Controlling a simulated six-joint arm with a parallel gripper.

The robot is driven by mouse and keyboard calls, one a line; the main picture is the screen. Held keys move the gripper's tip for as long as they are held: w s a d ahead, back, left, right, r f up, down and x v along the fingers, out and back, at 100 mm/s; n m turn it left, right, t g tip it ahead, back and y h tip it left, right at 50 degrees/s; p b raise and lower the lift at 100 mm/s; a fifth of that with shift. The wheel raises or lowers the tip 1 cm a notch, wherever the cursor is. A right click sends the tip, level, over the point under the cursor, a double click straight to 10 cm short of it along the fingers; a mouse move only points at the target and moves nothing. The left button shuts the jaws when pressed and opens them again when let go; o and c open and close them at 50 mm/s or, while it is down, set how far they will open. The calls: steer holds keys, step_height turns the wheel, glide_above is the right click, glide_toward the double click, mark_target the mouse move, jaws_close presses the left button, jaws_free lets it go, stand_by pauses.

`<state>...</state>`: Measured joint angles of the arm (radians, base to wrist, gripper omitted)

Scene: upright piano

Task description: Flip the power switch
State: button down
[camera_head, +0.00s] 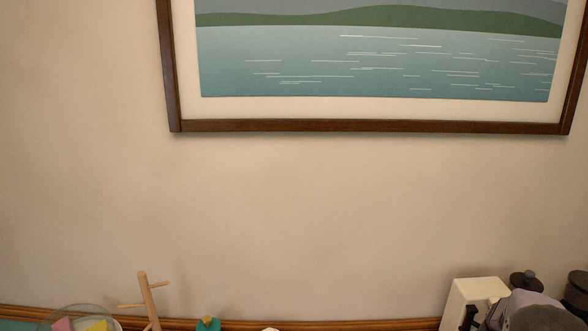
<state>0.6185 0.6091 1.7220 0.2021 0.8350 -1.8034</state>
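No power switch can be made out for certain. A cream upright box (478,293) stands at the lower right against the wall. A small black part shows low on its front, cut by the picture's bottom edge; I cannot tell if it is a switch. Grey and black rounded parts, which look like my arm, cover the box's lower right side. My gripper's fingers are not in view.
A framed lake picture (370,126) hangs on the bare wall. Along the bottom edge are a clear bowl (84,310) with pink and yellow pieces, a wooden peg stand (148,297), a teal object (208,325) and a brown wood strip (380,325).

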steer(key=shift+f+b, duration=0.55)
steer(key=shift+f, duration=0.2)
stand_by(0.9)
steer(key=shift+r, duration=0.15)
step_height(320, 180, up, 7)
steer(key=p, duration=0.5)
stand_by(0.4)
stand_by(0.3)
